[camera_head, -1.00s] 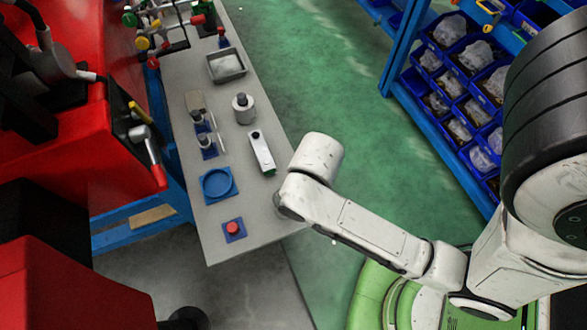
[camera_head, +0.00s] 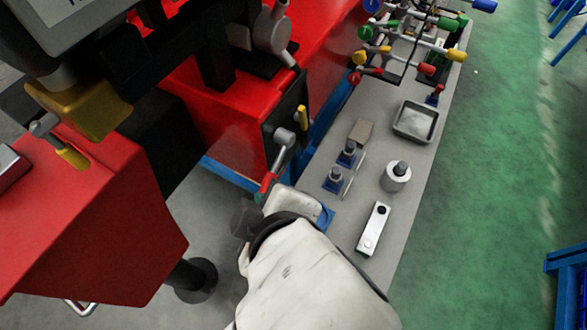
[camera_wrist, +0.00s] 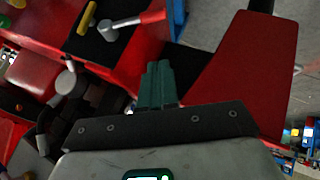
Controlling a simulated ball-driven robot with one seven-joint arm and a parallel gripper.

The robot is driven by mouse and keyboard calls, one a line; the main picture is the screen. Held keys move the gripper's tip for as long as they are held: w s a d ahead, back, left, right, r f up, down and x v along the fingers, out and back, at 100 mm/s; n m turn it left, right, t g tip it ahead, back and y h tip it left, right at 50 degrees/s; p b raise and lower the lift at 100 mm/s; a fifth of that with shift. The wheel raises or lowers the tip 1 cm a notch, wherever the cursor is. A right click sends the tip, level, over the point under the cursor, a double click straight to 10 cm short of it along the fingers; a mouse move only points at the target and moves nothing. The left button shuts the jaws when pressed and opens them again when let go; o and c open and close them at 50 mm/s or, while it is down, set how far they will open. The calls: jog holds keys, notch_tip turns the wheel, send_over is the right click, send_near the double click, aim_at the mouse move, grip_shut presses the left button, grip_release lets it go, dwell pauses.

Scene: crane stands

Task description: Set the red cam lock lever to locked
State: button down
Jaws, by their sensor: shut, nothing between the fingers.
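The red cam lock lever (camera_head: 267,183) has a grey arm and a red grip. It hangs down and slightly left from its grey hub on a black plate on the red machine's side in the head view. It also shows at the top of the wrist view (camera_wrist: 151,18). My gripper (camera_wrist: 156,68) has teal fingers, shut together and empty. In the wrist view a gap shows between the fingertips and the lever. In the head view my gripper (camera_head: 260,198) is mostly hidden behind my wrist, just below the red grip.
A yellow handle (camera_head: 302,118) sits on the same plate above the lever. A red block (camera_head: 90,215) stands at the left. The grey bench (camera_head: 400,235) at the right carries a tray (camera_head: 415,122), a round weight (camera_head: 396,176) and small blue-based posts. Green floor lies beyond it.

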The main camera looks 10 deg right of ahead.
jog(key=b, duration=0.1)
send_near(276, 165)
jog(key=w+a+f, duration=0.1)
jog(key=a+f, duration=0.4)
jog(key=shift+w+d+f, duration=0.35)
jog(key=shift+d+f, duration=0.05)
jog(key=shift+f, duration=0.25)
jog(key=shift+f, duration=0.1)
jog(key=w+d+f+n+t+h+b, duration=0.3)
jog(key=f+t+b, duration=0.5)
jog(key=b, duration=1)
jog(key=shift+w+d+f+n+t+h+b, duration=0.25)
jog(key=shift+w+d+n+t+h+b, duration=0.15)
jog(key=shift+w+n+t, duration=0.6)
jog(key=shift+d+y, duration=0.1)
jog(key=shift+y, duration=0.2)
